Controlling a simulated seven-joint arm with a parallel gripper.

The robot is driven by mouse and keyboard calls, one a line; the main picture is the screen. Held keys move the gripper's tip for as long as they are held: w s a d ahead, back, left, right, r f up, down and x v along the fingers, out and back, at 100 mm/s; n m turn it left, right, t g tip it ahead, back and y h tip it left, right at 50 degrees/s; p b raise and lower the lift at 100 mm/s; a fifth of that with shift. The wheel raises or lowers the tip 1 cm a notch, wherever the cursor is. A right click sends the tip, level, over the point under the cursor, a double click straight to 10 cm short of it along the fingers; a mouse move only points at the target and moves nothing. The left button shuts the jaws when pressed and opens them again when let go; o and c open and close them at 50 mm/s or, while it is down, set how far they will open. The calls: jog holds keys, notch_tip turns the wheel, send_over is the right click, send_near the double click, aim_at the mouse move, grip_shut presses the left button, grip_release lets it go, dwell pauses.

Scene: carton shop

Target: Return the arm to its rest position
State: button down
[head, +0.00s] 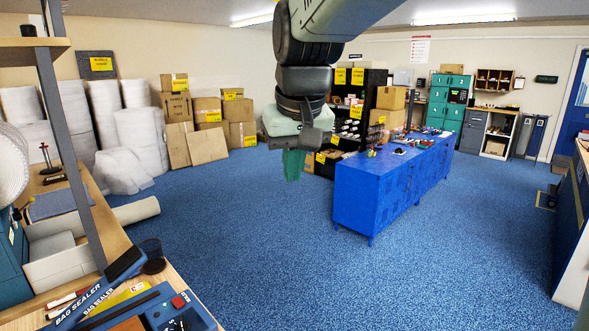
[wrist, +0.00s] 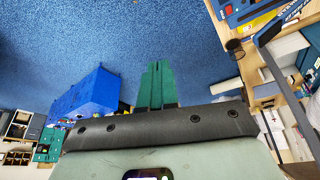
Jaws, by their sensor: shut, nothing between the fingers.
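My gripper (head: 293,165) hangs from my arm in the upper middle of the head view, with its green fingers pointing down over the blue carpet. The fingers are shut together with nothing between them. In the wrist view my gripper (wrist: 157,66) shows as two green fingers side by side, touching, against the blue floor. The gripper is in free air, apart from every surface. Much of the arm lies outside the top of the head view.
A blue cabinet (head: 364,205) with small items on top stands right of my gripper. A wooden bench (head: 105,245) with a bag sealer (head: 100,295) is at lower left. Cartons (head: 207,147) and wrapped rolls (head: 140,135) line the back wall. The carpet (head: 250,250) between is clear.

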jog(key=s+d+f+m, duration=0.1)
jog(key=s+d, duration=0.2)
jog(key=s, duration=0.4)
jog(key=s+d+f+m+t, duration=0.1)
jog(key=s+d, duration=0.3)
jog(key=s, duration=0.3)
jog(key=s+d+f+m+h, duration=0.1)
jog(key=s+d, duration=0.3)
jog(key=s, duration=0.4)
jog(key=shift+d+f+t, duration=0.2)
jog(key=shift+f+t, duration=0.1)
jog(key=shift+f, duration=0.15)
